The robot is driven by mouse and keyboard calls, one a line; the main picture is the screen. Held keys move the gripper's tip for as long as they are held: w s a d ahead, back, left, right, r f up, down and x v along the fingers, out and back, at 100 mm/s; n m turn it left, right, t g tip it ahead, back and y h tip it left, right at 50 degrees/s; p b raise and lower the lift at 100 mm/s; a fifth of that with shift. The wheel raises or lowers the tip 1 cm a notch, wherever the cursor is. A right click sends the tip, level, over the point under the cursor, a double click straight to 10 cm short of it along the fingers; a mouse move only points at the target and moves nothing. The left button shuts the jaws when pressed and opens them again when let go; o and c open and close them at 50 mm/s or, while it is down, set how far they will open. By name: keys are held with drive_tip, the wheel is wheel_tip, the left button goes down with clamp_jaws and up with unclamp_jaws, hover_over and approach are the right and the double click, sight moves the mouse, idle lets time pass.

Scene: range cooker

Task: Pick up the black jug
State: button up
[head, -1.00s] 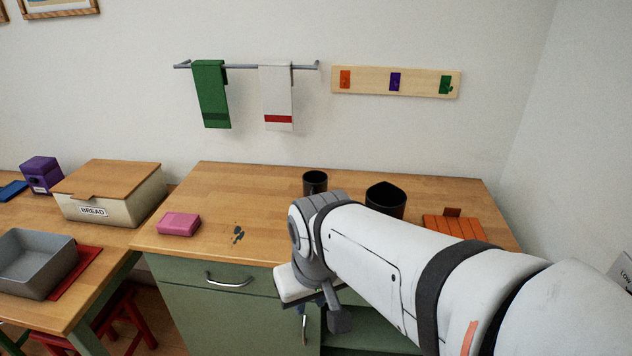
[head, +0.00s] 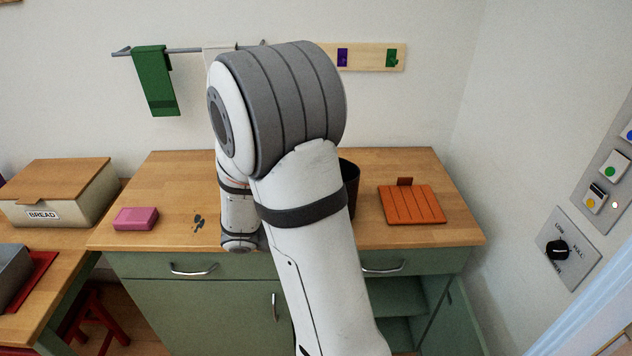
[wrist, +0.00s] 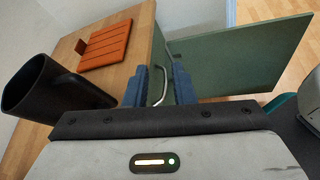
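The black jug (head: 351,184) stands on the wooden worktop, mostly hidden behind my arm in the head view; only its right side shows. In the wrist view a dark, open-topped vessel, which looks like the jug (wrist: 55,92), is at the left, beside my fingers and not between them. My gripper (wrist: 158,86) is open, its two blue fingers apart with nothing held between them. The gap lies over the worktop edge and a cabinet handle in the wrist view. The head view does not show the fingers.
An orange slatted board (head: 412,204) lies to the right of the jug. A pink block (head: 136,218) and a small dark item (head: 198,222) lie on the left of the worktop (head: 180,180). A green cabinet door (wrist: 240,57) stands open. A bread box (head: 60,195) is farther left.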

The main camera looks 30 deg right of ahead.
drive_tip(key=w+d+f+n+t+h, duration=0.3)
drive_tip(key=w+f+n+t+h, duration=0.15)
drive_tip(key=w+n, duration=0.4)
drive_tip(key=shift+m+t+h, duration=0.25)
drive_tip(key=shift+h, duration=0.1)
drive_tip(key=d+p, duration=0.1)
drive_tip(key=d, duration=0.1)
drive_tip(key=d+r+p, duration=0.1)
drive_tip(key=d, duration=0.1)
drive_tip(key=d+p, duration=0.1)
drive_tip(key=d, duration=0.2)
drive_tip(key=shift+w+d+r, duration=0.1)
drive_tip(key=shift+w+r, duration=0.1)
drive_tip(key=shift+w, duration=0.05)
clamp_jaws()
